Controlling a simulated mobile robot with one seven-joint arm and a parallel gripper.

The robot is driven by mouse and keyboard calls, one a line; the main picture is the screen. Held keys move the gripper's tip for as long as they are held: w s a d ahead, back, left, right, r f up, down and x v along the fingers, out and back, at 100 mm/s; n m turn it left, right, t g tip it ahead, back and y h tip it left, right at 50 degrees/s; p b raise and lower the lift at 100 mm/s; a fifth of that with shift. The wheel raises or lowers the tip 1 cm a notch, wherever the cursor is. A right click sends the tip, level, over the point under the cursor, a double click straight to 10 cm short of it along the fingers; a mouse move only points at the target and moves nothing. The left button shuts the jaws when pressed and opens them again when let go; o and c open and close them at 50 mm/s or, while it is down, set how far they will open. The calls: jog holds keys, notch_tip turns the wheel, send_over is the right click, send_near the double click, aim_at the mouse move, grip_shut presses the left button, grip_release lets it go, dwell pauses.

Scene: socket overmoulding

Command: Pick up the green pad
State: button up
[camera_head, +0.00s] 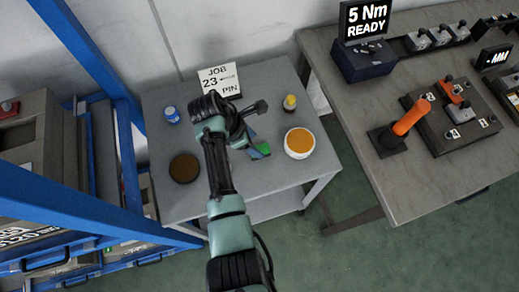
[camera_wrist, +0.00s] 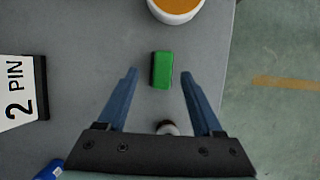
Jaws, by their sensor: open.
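The green pad (camera_wrist: 162,69) is a small green block lying on the grey table (camera_wrist: 95,35). In the wrist view it lies between and just beyond the tips of my open gripper (camera_wrist: 158,72), with a gap on both sides and no contact seen. In the head view the green pad (camera_head: 262,149) shows partly, beside my gripper (camera_head: 250,138), whose blue fingers reach down near it. My arm hides part of the table there.
A white tub with orange contents (camera_head: 299,143) stands right of the pad. A yellow-capped bottle (camera_head: 290,103), a blue can (camera_head: 171,114), a dark round dish (camera_head: 184,168) and the job card (camera_head: 219,80) share the table. A workbench (camera_head: 410,195) stands at right.

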aim_at(259, 148)
jog(key=x, duration=0.4)
jog(key=shift+s+f, duration=0.15)
jog(key=shift+f, duration=0.05)
grip_shut()
